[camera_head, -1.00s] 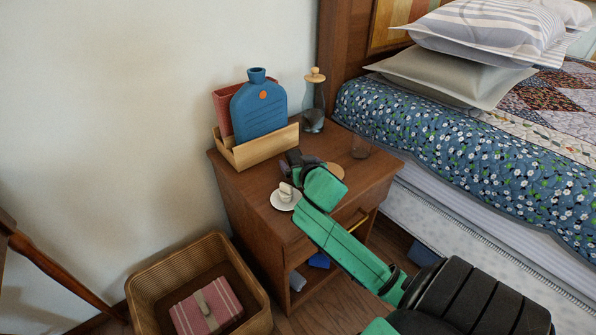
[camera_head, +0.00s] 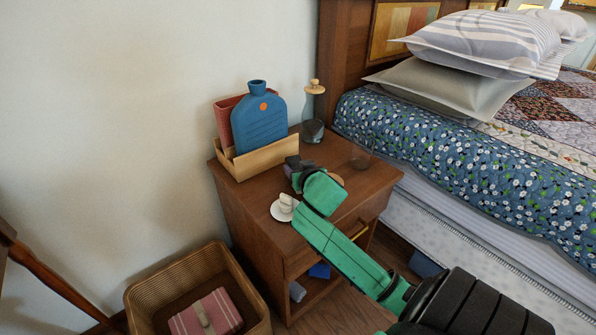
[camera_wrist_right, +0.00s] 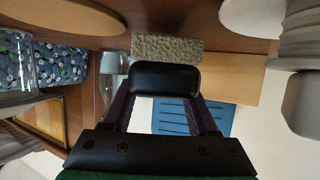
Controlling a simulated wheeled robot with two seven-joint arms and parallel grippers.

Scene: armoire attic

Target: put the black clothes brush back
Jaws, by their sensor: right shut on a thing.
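The black clothes brush (camera_wrist_right: 165,80) is in my right gripper, shown in the right wrist view with its pale, speckled bristle pad (camera_wrist_right: 167,48) on the side toward the nightstand top. My right gripper (camera_head: 293,167) is shut on it, low over the nightstand (camera_head: 352,190), in front of the wooden holder (camera_head: 268,158). In the head view the dark fingers and the brush are hard to tell apart. Whether the bristles touch the wood is unclear. My left gripper is not in view.
A blue hot-water bottle (camera_head: 258,122) stands in the holder. A glass bottle with a wooden top (camera_head: 313,118), a clear glass (camera_head: 362,158) and a white cup on a saucer (camera_head: 285,207) stand close around my gripper. A wicker basket (camera_head: 258,290) is below left; the bed is right.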

